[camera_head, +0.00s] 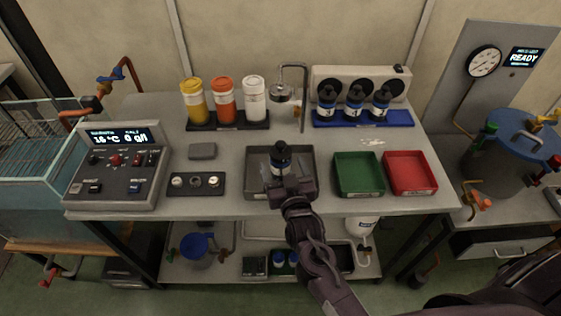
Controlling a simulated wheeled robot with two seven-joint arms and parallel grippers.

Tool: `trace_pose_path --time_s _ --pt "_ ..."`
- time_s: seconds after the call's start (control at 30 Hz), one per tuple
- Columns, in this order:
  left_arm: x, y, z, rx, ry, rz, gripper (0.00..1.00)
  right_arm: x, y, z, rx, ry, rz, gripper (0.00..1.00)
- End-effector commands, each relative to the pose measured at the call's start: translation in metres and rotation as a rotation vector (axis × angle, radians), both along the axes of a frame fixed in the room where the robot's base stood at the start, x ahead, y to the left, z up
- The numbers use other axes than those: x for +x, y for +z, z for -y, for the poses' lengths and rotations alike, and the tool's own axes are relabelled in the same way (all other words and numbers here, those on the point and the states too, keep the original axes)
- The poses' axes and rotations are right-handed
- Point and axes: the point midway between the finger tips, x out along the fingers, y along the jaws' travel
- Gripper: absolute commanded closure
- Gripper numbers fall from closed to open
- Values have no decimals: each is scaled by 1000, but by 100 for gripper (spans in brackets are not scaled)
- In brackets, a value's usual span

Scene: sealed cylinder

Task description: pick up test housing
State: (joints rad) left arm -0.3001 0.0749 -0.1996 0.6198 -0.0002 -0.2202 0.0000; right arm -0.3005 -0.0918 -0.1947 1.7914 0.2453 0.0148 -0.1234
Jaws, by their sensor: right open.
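My right gripper (280,174) reaches in from the front, over the tray. It is open, with its fingertips at the housing's lower part. The gripper hides the housing's base, and I cannot tell whether the fingers touch it. My left gripper is not in view.
A green tray (358,176) and a red tray (411,174) lie right of the grey tray. Three similar housings stand on a blue rack (363,118) behind. Three capped bottles (222,101) and a hooked metal stand (304,98) are at the back. A control box (117,167) is left.

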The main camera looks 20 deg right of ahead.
Motion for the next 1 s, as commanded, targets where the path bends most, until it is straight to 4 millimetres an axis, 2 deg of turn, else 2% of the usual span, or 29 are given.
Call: trace_pose_path --time_s 0.37,0.53,0.7,0.97,1.0 --pt "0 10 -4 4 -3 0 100 34 3 4 -6 -8 29 19" --pt "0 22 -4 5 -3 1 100 57 3 12 -6 -7 29 19" --pt "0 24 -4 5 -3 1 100 75 -1 14 -5 -7 28 19" --pt "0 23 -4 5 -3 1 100 78 -2 14 -4 -7 28 19" --pt "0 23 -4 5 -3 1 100 78 -2 14 -4 -7 27 22"
